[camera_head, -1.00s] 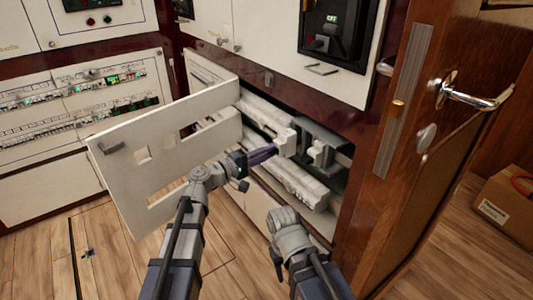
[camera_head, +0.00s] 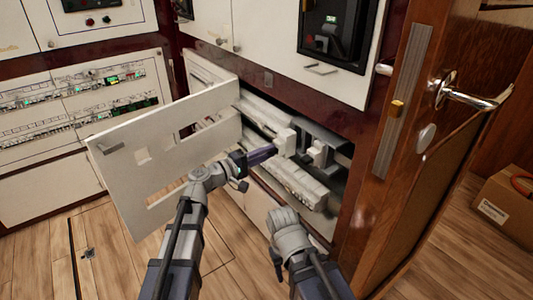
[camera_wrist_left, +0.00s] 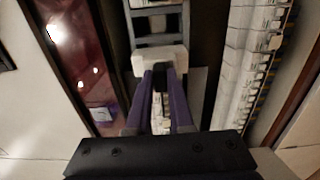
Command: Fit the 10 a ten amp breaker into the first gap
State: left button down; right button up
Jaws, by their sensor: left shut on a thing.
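My left gripper (camera_head: 272,153) has long purple fingers and is shut on a white breaker (camera_head: 287,140). It holds the breaker at the mouth of the open cabinet, in front of the rows. In the left wrist view the breaker (camera_wrist_left: 160,59) sits across the fingertips, over a dark grey rail (camera_wrist_left: 158,25). I cannot tell whether it touches the rail. An upper white breaker row (camera_head: 265,117) and a lower row (camera_head: 297,182) lie inside. Another white block (camera_head: 318,152) sits to the right of the held breaker. The breaker's label and the first gap's edges are not readable.
A white panel door (camera_head: 135,170) with cut-outs hangs open to the left of the arm. A wooden door (camera_head: 410,130) with a metal handle stands close on the right. My right forearm is low in front of the cabinet. A cardboard box (camera_head: 503,205) lies at far right.

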aim_at(280, 147)
pick_arm(q)
jog(key=shift+x, duration=2.8)
jog(key=c, duration=0.7)
grip_release()
jog(key=shift+a, duration=0.1)
jog(key=v, duration=0.7)
jog(key=shift+s+a, duration=0.3)
